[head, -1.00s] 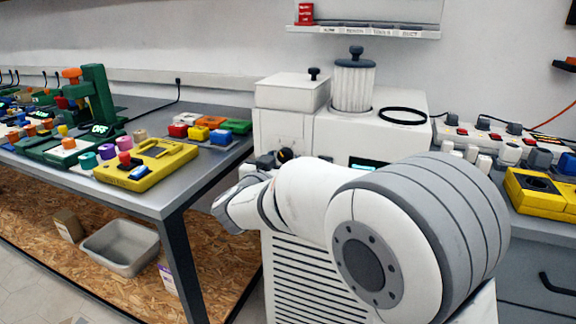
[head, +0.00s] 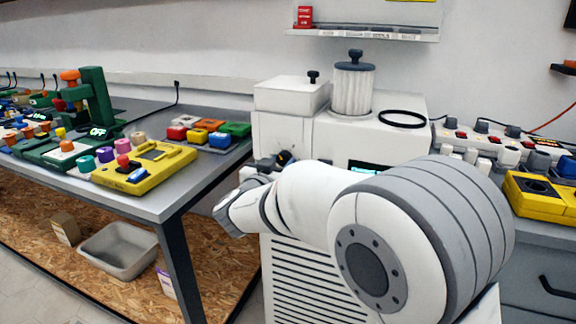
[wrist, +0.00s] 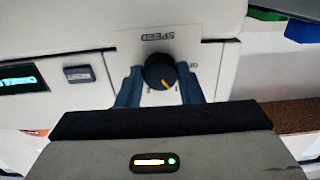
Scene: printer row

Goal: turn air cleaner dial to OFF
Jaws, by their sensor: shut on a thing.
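The air cleaner (head: 390,138) is a white cabinet with a pleated filter cylinder on top. Its dial (wrist: 158,70) is a round black knob with an orange pointer line, on a plate with upside-down SPEED lettering in the wrist view. The pointer slants toward the lower right there; a partly hidden label, apparently OFF, lies to the knob's right. My gripper (wrist: 160,88) is shut on the dial, one blue-grey finger on each side. In the head view the dial (head: 284,158) shows just beyond my wrist, and my arm hides most of the front panel.
A lit display (wrist: 22,78) and a small dark button (wrist: 78,74) sit left of the dial in the wrist view. A grey table (head: 165,197) with a yellow device (head: 145,168) stands to the left. A power strip row (head: 490,140) is on the right.

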